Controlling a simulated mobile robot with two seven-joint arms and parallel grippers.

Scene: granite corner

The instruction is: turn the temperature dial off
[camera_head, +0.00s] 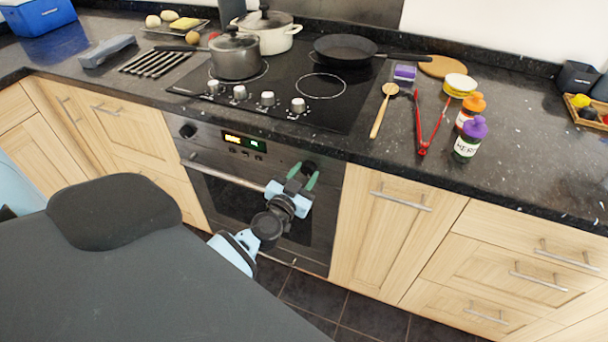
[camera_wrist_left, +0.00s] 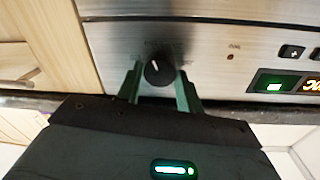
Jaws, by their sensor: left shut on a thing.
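The oven's front panel has a dark round dial (camera_head: 309,166) at its right end, partly covered by my left gripper (camera_head: 303,176). In the left wrist view the dial (camera_wrist_left: 161,72) is black with a short white mark pointing up and slightly left. The green fingers of my left gripper (camera_wrist_left: 159,80) are on either side of the dial and shut on it. A second dark knob (camera_head: 188,131) is at the panel's left end. Markings around the held dial are too blurred to read. My right gripper is not in view.
A lit display (camera_head: 244,142) with small buttons lies between the knobs. The oven handle (camera_head: 222,173) runs below the panel. Above is a cooktop with several knobs, a grey pot (camera_head: 236,57), a white pot (camera_head: 272,38) and a black pan (camera_head: 345,50).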

